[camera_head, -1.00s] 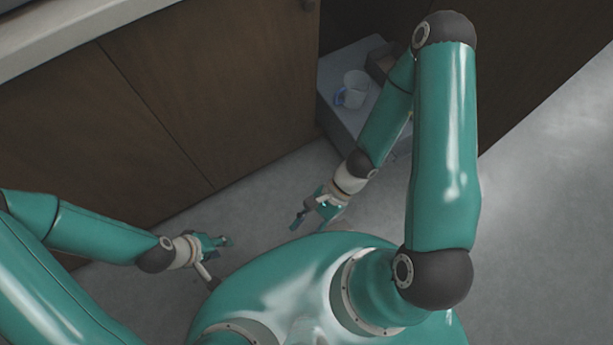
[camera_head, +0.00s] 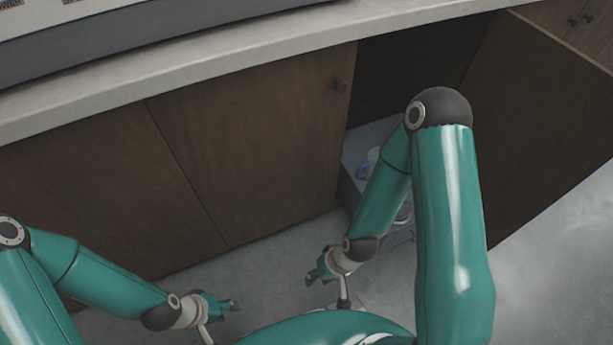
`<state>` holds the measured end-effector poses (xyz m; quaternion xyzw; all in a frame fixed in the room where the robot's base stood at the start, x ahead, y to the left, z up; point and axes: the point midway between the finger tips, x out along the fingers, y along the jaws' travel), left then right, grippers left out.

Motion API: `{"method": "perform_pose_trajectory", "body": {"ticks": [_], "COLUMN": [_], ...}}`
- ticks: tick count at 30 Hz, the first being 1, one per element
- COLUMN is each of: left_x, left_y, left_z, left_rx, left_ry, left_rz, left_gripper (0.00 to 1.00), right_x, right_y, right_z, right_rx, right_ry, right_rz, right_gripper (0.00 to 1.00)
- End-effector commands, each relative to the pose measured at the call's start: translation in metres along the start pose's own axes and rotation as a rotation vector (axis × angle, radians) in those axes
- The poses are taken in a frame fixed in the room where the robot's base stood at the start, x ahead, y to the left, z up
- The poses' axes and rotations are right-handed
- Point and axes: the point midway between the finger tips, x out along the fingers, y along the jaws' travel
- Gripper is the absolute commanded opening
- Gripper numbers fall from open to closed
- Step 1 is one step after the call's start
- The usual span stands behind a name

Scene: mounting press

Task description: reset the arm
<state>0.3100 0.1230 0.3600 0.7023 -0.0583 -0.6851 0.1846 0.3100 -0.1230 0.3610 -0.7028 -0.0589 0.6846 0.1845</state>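My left gripper (camera_head: 229,304) is at the lower left of the head view, low over the floor in front of the closed cabinet front. Its fingers are small and dark, and I cannot tell whether they are open or shut. I see nothing held in either gripper. My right arm is folded, with its elbow raised in front of the open cabinet.
Brown cabinet doors (camera_head: 250,150) sit below a pale countertop (camera_head: 200,82). An open door (camera_head: 545,120) is at the right.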

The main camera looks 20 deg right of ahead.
Motion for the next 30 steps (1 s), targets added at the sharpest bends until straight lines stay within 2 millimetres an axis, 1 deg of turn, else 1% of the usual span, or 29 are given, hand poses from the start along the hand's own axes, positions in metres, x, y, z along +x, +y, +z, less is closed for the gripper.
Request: {"method": "perform_pose_trajectory", "body": {"ticks": [5,8,18,20,21,24,27,30], "left_x": [-0.031,-0.058,-0.173,-0.194,-0.207,-0.236,-0.257,-0.267], "left_y": [0.011,0.021,0.063,0.070,0.075,0.085,0.092,0.096], "left_z": [0.000,0.000,0.001,0.001,0.001,0.001,0.002,0.002], "left_rx": [0.000,0.000,0.000,0.000,0.000,0.000,0.000,0.000], "left_ry": [0.000,0.000,0.001,0.000,0.000,0.000,0.000,0.000], "left_rz": [0.000,0.000,0.000,0.000,0.000,0.000,0.000,0.000], "left_gripper": [0.40,0.40,0.40,0.40,0.40,0.40,0.40,0.40], "right_x": [-0.030,-0.058,-0.173,-0.193,-0.206,-0.235,-0.256,-0.266], "right_y": [-0.011,-0.021,-0.062,-0.070,-0.074,-0.085,-0.092,-0.096], "right_z": [0.000,0.000,0.001,0.001,0.001,0.001,0.001,0.001], "right_rx": [0.000,0.001,0.001,0.001,0.001,0.001,0.001,0.001], "right_ry": [0.000,-0.001,-0.001,-0.001,-0.001,-0.001,-0.001,-0.001], "right_rz": [0.000,0.000,0.001,0.001,0.001,0.001,0.001,0.001], "right_gripper": [0.36,0.36,0.36,0.36,0.36,0.36,0.36,0.36]}}
